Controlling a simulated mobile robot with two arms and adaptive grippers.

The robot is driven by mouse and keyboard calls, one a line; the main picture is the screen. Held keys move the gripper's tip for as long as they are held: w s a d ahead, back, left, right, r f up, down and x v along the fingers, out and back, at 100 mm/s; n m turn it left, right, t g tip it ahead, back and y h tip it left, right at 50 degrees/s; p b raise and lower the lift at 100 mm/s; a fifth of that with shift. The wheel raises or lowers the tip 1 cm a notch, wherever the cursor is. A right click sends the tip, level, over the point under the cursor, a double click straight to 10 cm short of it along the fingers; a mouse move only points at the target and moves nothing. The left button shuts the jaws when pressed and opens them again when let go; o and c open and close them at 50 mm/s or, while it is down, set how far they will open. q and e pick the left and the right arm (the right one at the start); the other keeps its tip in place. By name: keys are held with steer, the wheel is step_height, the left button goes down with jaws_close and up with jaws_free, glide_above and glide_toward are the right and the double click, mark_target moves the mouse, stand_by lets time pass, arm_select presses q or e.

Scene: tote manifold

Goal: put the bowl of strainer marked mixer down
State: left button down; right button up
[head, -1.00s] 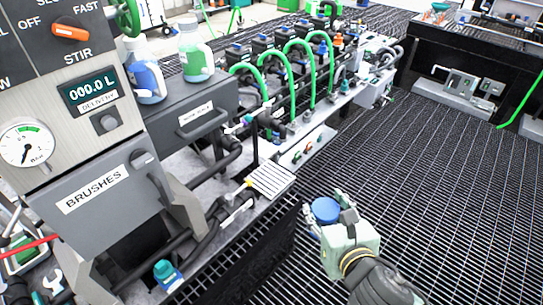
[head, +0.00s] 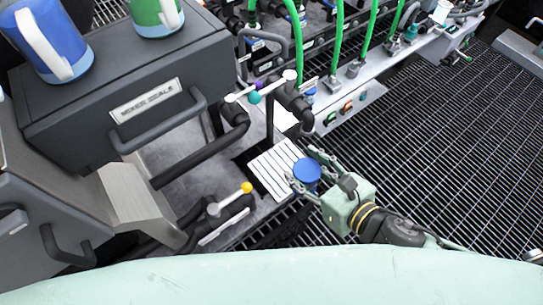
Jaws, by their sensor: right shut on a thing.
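The blue round bowl (head: 307,173) is between the fingers of my right gripper (head: 304,170), which is shut on it. The arm comes in from the right. In the picture the bowl overlaps the right end of a pale slatted rack (head: 263,170); I cannot tell whether it touches the rack. No label marking a strainer as mixer can be read here. My left gripper is not in view.
A grey drawer unit (head: 150,95) labelled mixer seals stands at the left, with blue and green jugs on top. A yellow-tipped valve lever (head: 246,188) and several pipes surround the rack. Open grating floor (head: 440,140) lies to the right.

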steer(key=shift+a+f, duration=0.2)
steer(key=shift+f, duration=0.25)
steer(key=w+f, duration=0.1)
steer(key=w, duration=0.2)
steer(key=w+f, duration=0.1)
steer(key=shift+w+d+f, duration=0.35)
steer(key=shift+w+d, duration=0.05)
steer(key=w+f, duration=0.4)
steer(key=f, duration=0.1)
steer(key=w+f, duration=0.2)
steer(key=shift+d+f, duration=0.15)
steer(key=shift+d, duration=0.2)
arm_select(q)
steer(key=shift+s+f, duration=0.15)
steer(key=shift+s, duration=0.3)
arm_select(e)
steer(key=shift+f, duration=0.25)
